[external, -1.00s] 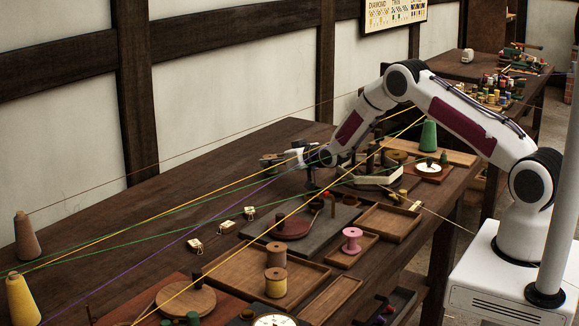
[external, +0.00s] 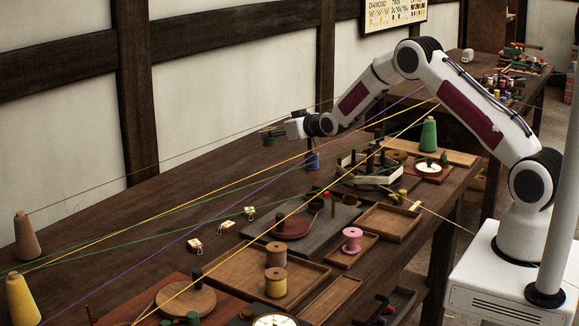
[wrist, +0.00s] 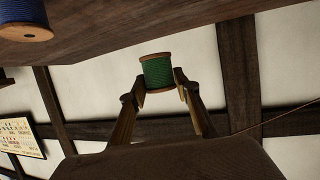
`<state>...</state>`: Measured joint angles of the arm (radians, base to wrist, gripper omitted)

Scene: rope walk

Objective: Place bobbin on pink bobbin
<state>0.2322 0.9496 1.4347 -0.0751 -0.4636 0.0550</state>
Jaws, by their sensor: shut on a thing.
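My gripper (external: 268,133) is shut on a green bobbin (wrist: 157,74) with pale wooden ends. It is held above the far side of the table, and also shows small in the external view (external: 269,142). In the wrist view, my gripper's two fingers (wrist: 160,82) grip its sides. The pink bobbin (external: 352,240) stands upright in a small wooden tray (external: 340,257) at the right of the table, well away from my gripper. Its top looks free.
A blue bobbin (external: 312,160) stands near my gripper and also shows in the wrist view (wrist: 22,20). Yellow, green and purple strands cross over the table. An empty tray (external: 390,223) lies beyond the pink bobbin.

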